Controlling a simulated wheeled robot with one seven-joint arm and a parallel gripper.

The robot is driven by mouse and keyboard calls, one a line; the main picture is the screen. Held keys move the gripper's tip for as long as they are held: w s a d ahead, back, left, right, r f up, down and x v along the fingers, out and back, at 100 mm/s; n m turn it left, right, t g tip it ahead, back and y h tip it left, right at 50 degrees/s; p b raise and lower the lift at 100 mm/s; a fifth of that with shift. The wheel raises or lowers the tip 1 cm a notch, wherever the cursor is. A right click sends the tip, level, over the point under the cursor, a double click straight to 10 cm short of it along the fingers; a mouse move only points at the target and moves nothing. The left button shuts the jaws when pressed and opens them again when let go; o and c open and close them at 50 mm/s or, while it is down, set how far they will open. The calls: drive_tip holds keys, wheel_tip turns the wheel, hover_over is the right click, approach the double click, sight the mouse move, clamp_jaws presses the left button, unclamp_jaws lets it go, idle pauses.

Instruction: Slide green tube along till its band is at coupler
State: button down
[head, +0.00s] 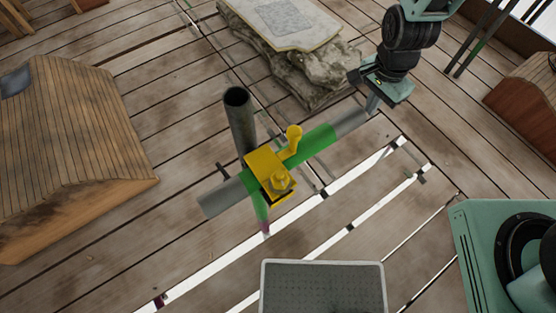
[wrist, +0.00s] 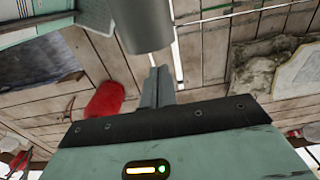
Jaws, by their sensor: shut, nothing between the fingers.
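A yellow coupler (head: 264,172) with a lever knob and a bolt joins two crossing tubes. The slanting tube (head: 315,146) passes through it, green on both sides of the coupler with bare grey at both ends. An upright dark grey tube (head: 240,118) rises behind the coupler; below it a green length ends in a purple part. My gripper (head: 372,104) is shut and empty at the slanting tube's right end. In the wrist view my shut fingers (wrist: 156,84) point at a grey tube end (wrist: 145,28); whether they touch it I cannot tell.
A stone block with a pale slab (head: 285,22) stands behind. A wooden roof-like piece (head: 75,145) is at left, and a grey panel (head: 323,286) at front. Planks have open gaps right of the coupler. A red object (wrist: 104,100) lies on the planks in the wrist view.

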sight(355, 112)
drive_tip(key=shift+s+a+p, duration=0.25)
drive_tip(key=shift+s+a, duration=0.55)
drive_tip(key=shift+a, duration=0.3)
drive_tip(key=shift+s+a+p, duration=0.3)
drive_tip(key=shift+s+a, duration=0.55)
drive_tip(key=shift+a, duration=0.3)
drive_tip(key=shift+s+a+p, duration=0.25)
drive_tip(key=shift+s+a, duration=0.55)
drive_tip(key=shift+a, duration=0.3)
idle(0.4)
drive_tip(key=shift+w+d, duration=0.1)
drive_tip(key=shift+w+d, duration=0.55)
drive_tip(key=shift+d, duration=0.2)
drive_tip(key=shift+r+p, duration=3.55)
drive_tip(key=shift+r, duration=0.5)
